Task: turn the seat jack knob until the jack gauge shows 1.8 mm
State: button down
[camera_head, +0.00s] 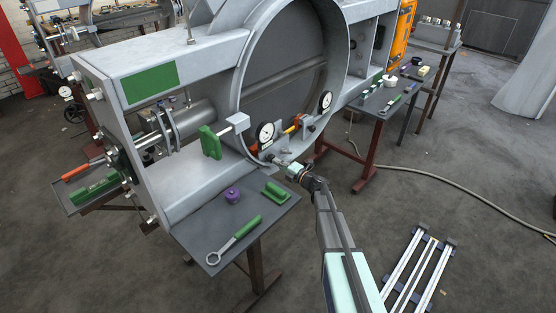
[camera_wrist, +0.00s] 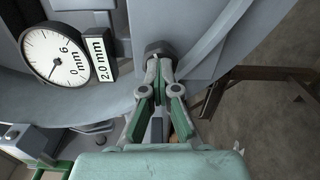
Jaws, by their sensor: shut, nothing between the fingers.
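In the wrist view a white dial gauge (camera_wrist: 55,54) is at the upper left. In the head view my gripper (camera_head: 281,162) is at the ring's lower edge, below a white dial gauge (camera_head: 265,132).
A second dial (camera_head: 325,100) sits farther right on the ring. A dark shelf (camera_head: 220,252) in front holds a green-handled wrench (camera_head: 236,238), a purple piece (camera_head: 232,195) and a green block (camera_head: 273,192). A side table (camera_head: 368,102) stands at right. A rack (camera_head: 420,265) lies on the floor.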

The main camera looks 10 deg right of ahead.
jog(key=shift+r+m+p, duration=0.2)
jog(key=shift+m+p, duration=0.8)
jog(key=shift+p, duration=0.85)
jog(key=shift+f+m+p, duration=0.1)
jog(key=shift+m+p, duration=0.4)
jog(key=shift+p, duration=0.2)
jog(key=shift+f, duration=0.1)
jog(key=c, duration=1.4)
grip_release()
jog(key=shift+c, duration=0.2)
jog(key=shift+s+d, duration=0.15)
jog(key=shift+s+d, duration=0.45)
jog(key=shift+s, duration=0.15)
